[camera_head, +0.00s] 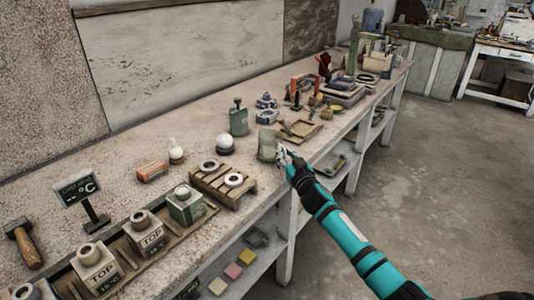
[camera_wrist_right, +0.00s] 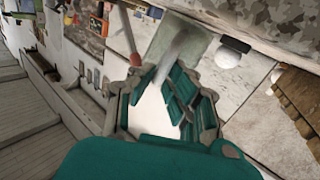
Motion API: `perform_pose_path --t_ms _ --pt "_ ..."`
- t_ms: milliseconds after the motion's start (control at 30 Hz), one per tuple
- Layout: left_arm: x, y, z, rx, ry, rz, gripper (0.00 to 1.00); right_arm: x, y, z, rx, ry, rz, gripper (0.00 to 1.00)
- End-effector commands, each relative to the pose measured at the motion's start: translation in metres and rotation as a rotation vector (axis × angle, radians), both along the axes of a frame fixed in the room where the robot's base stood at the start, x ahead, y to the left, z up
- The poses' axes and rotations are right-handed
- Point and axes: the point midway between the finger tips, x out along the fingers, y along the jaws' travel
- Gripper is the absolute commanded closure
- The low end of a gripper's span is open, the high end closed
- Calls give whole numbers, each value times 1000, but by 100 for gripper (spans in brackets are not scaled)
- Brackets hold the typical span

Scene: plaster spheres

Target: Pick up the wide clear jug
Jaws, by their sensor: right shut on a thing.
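The wide clear jug (camera_head: 267,145) is a pale greenish see-through vessel near the front edge of the bench in the head view. My right gripper (camera_head: 281,154) reaches it from the front right and is shut on its near side. In the right wrist view the jug (camera_wrist_right: 178,38) shows beyond the fingers of the right gripper (camera_wrist_right: 164,92). The fingers hide part of the jug, and I cannot tell whether its base touches the bench. My left gripper is in neither view.
A green flask (camera_head: 238,119) and a white sphere (camera_head: 224,144) stand to the left of the jug. A wooden pallet with rings (camera_head: 223,186) is nearer, at front left. A shallow wooden tray (camera_head: 300,130) lies just right of the jug. Shelves run below the bench top.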

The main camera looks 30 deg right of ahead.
Motion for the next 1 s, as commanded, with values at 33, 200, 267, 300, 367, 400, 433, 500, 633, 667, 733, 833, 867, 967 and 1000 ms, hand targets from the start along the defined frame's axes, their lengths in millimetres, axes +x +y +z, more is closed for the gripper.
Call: perform_pose_path --t_ms 33,200,267,300,367,400,433,500,633,667,733,833,867,967,1000 --pt "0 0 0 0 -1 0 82 0 0 0 0 0 0 100" --pt "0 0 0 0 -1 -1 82 0 0 1 0 -2 1 100" --pt "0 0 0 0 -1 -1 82 0 0 1 0 -2 1 100" --pt "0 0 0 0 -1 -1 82 0 0 2 -1 -3 1 100" --pt "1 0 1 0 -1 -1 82 0 0 4 -1 -3 0 100" --pt "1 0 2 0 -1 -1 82 0 0 8 -1 -4 0 100" --pt "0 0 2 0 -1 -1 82 0 0 12 -2 -6 1 100" --pt "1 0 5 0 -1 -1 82 0 0 23 -3 -6 2 100" --pt "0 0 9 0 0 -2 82 0 0 51 -5 -8 1 100" --pt "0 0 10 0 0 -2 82 0 0 57 -4 -7 2 100" --pt "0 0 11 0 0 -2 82 0 0 70 -3 -6 1 100" --pt "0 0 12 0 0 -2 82 0 0 86 -2 -7 1 100" --pt "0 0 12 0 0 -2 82 0 0 90 -2 -7 1 100" --pt "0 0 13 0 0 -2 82 0 0 98 -2 -4 1 100" --pt "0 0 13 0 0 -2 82 0 0 100 -1 -4 1 100"
